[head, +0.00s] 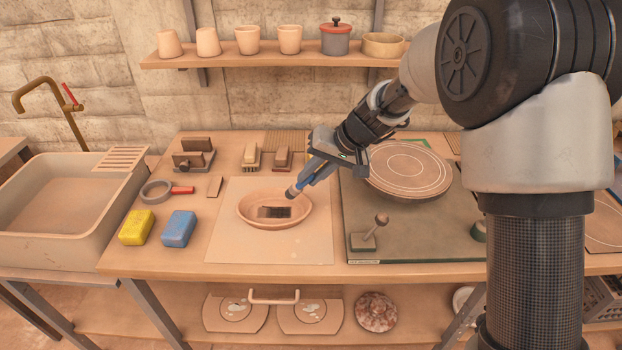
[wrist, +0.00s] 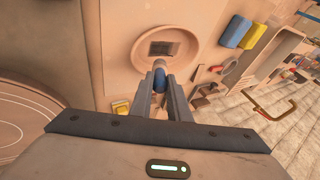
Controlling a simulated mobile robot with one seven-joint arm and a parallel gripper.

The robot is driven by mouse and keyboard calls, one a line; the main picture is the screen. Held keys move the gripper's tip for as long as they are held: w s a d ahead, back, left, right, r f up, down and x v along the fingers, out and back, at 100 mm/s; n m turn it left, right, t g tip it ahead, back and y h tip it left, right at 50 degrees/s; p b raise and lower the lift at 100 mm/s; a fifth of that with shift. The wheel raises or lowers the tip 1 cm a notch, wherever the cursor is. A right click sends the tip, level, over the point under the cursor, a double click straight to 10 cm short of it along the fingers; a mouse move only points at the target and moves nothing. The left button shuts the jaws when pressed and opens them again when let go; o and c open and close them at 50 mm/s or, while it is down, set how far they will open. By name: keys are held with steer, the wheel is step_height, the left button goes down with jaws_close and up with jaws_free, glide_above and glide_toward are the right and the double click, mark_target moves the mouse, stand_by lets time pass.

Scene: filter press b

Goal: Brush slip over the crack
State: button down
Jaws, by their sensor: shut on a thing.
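A shallow oval clay dish (head: 247,213) lies on a pale board (head: 240,245) on the bench. A dark rectangular patch (head: 272,212) shows on its inner floor; I cannot make out a crack line in it. The dish also shows in the wrist view (wrist: 190,40), with the patch (wrist: 160,48). My gripper (head: 303,182) is shut on a blue-handled tool (wrist: 159,78), probably the brush. The tool's pale, dark-ended tip (head: 290,194) points down over the dish's right side near the patch. I cannot tell whether it touches. Its bristles are not clear.
Yellow (head: 137,227) and blue (head: 179,229) sponges lie left of the board. Two small brushes (head: 251,156) (head: 283,158) stand behind it. A round disc (head: 408,168) and a knobbed tool (head: 378,232) are on the dark mat at right. A sink (head: 60,215) is at far left.

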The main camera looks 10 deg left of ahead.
steer(key=shift+r+p, duration=0.55)
steer(key=shift+r, duration=0.75)
